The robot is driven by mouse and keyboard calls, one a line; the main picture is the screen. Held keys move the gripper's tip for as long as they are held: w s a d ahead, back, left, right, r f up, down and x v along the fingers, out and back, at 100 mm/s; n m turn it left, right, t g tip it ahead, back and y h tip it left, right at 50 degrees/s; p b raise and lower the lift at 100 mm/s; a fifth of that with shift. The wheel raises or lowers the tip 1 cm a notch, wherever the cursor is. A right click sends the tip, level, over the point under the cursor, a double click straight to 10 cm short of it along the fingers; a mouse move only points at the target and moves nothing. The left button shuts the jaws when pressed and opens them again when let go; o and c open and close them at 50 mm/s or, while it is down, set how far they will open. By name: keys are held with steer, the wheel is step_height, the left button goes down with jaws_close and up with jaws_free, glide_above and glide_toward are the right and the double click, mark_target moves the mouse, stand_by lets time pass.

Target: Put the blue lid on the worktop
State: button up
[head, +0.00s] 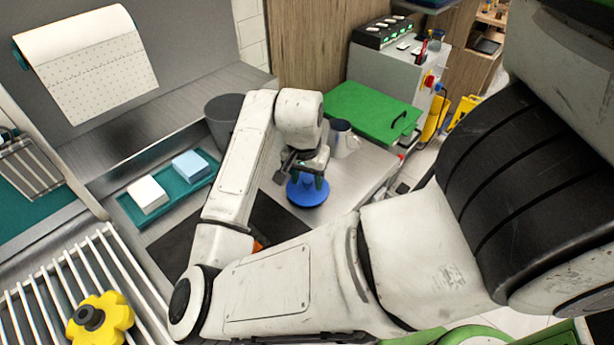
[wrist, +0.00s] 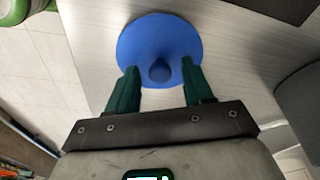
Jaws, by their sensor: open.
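The blue lid (head: 308,193) is a round disc with a knob, lying on the light worktop (head: 349,185) in the head view. In the wrist view the lid (wrist: 160,45) shows whole near the top, with its knob pointing toward my gripper. My gripper (head: 308,183) is right over the lid in the head view. In the wrist view its green fingers (wrist: 157,78) stand apart on either side of the knob, with a gap to it. The gripper is open and holds nothing.
A pale mug (head: 343,140) stands behind the gripper beside a green board (head: 371,113). A grey bin (head: 224,117) is behind my arm. A teal tray (head: 173,190) holds a white and a blue block. A yellow knob-shaped part (head: 101,319) lies on the rack at lower left.

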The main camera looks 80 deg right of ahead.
mark_target(305, 194)
step_height(305, 194, up, 12)
steer(key=a, duration=0.1)
steer(key=shift+w+a, duration=0.15)
steer(key=shift+a, duration=0.25)
steer(key=shift+d+r, duration=0.1)
